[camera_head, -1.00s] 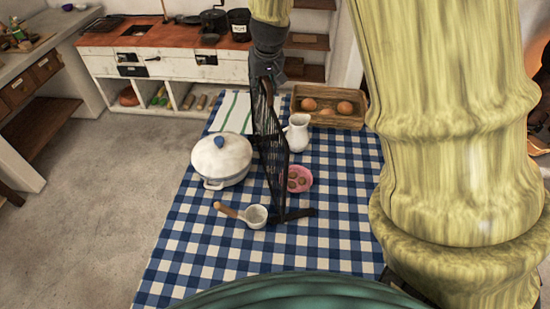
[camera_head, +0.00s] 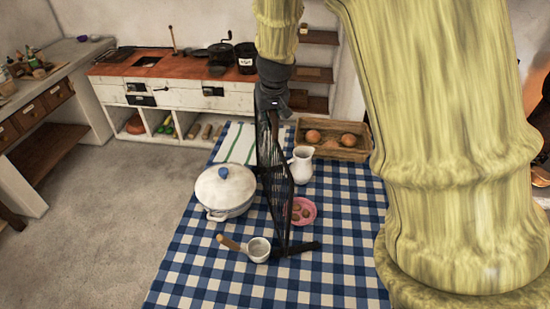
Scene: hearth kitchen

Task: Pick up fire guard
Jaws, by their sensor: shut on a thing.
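The fire guard (camera_head: 276,180) is a dark mesh panel with a black foot at its lower end. It hangs upright, seen nearly edge-on, in front of the checked table. My gripper (camera_head: 270,106) is at its top edge, shut on it; the fingertips are small and dark against the mesh. The guard's foot appears over the cloth near the ladle; whether it touches the table I cannot tell. The guard hides part of the table, and my arm covers much of the right side.
The table (camera_head: 190,270) wears a blue-white checked cloth. On it are a white lidded pot (camera_head: 225,190), a white ladle (camera_head: 258,249), a pink plate (camera_head: 303,211), a white jug (camera_head: 302,165) and a wooden crate (camera_head: 335,153) of round brown items. Open floor (camera_head: 95,210) lies left.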

